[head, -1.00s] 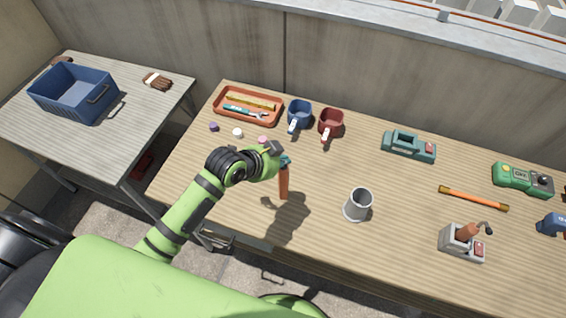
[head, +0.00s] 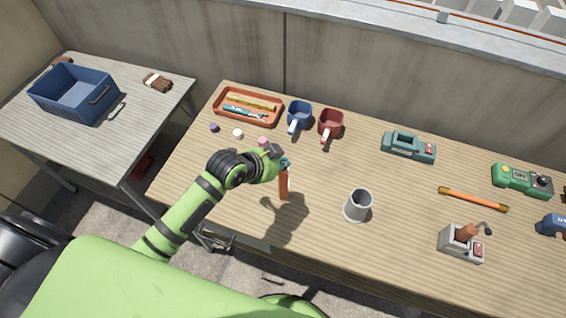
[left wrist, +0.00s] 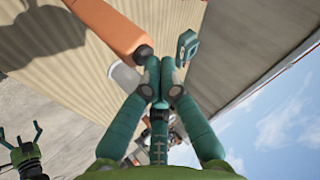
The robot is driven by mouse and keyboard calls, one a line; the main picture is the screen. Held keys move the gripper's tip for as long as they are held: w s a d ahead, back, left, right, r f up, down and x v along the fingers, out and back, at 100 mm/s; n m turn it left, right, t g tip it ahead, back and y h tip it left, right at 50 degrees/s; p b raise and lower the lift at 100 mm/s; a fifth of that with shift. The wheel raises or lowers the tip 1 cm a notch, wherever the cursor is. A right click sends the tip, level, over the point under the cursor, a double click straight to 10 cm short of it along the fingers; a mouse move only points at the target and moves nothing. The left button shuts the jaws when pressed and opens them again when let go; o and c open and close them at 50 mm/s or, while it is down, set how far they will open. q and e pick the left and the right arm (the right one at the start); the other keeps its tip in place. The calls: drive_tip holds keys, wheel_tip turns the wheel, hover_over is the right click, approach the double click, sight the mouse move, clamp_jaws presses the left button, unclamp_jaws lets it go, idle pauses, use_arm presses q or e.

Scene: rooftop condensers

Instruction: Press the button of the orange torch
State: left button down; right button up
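The orange torch (head: 283,186) stands upright on the wooden workbench, in front of the blue and red mugs. My left gripper (head: 286,163) is at its top end, with teal fingers close together. In the left wrist view the torch (left wrist: 108,26) runs in from the upper left. Its dark end lies just beside the left gripper's fingertips (left wrist: 160,62), which look shut with nothing between them. I cannot tell whether they touch the torch, and its button is not clearly visible. My right gripper (left wrist: 22,140) shows at the lower left of the left wrist view, fingers spread and empty.
A grey mug (head: 357,205) stands right of the torch. Behind are a blue mug (head: 299,116), a red mug (head: 330,124) and an orange tray (head: 219,108). Small caps lie near the tray. A teal device (head: 409,147) and an orange stick (head: 473,199) are further right.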

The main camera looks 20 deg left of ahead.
use_arm(q)
drive_tip(key=shift+r+p, duration=0.3)
wheel_tip(320, 180, up, 2)
drive_tip(key=shift+p, duration=0.3)
drive_tip(key=shift+r, duration=2)
